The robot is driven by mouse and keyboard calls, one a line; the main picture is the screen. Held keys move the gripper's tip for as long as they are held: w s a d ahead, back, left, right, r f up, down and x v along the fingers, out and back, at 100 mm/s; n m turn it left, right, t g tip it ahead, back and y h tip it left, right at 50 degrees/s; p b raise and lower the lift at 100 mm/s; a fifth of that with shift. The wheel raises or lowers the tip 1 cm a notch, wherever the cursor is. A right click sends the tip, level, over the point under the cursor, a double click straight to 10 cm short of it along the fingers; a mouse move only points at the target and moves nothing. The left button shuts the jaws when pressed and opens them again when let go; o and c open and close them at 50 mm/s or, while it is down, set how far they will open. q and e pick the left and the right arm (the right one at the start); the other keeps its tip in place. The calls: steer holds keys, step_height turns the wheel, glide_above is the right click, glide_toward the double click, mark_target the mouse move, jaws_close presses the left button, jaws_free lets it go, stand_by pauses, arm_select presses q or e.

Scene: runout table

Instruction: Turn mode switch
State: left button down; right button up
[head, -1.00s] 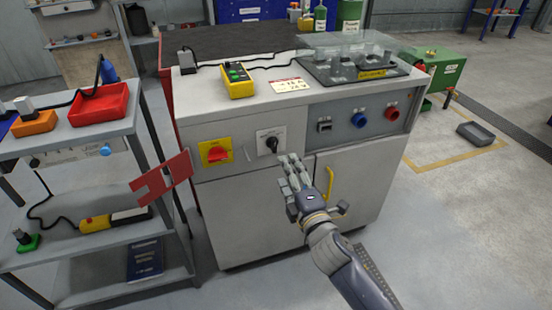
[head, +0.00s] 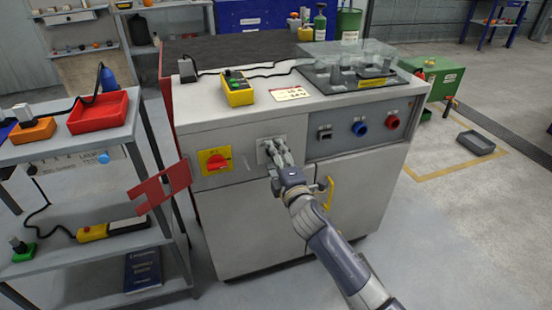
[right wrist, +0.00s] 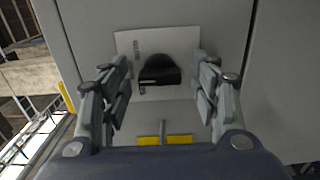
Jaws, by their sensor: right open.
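The mode switch is a black knob (right wrist: 160,70) on a pale square plate (right wrist: 127,45) on the machine's front. In the right wrist view it sits between the two open fingers of my right gripper (right wrist: 160,92), with a gap on each side. In the head view my right gripper (head: 277,152) covers the knob, and only part of the plate (head: 262,146) shows. I cannot tell how far the fingertips are from the panel. My left gripper is not in view.
A red rotary switch (head: 218,162) on a yellow plate is left of the plate. Blue (head: 359,128) and red (head: 392,121) round controls are to the right. A yellow handle (head: 328,192) juts below. A shelf cart (head: 60,150) stands at the left.

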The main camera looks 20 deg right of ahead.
steer(key=c, duration=1.1)
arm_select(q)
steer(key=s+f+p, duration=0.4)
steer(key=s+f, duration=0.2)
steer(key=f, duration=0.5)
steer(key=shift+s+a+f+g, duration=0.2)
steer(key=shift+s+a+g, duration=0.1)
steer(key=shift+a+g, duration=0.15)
arm_select(e)
steer(key=shift+m, duration=4.5)
steer(key=o, duration=1.1)
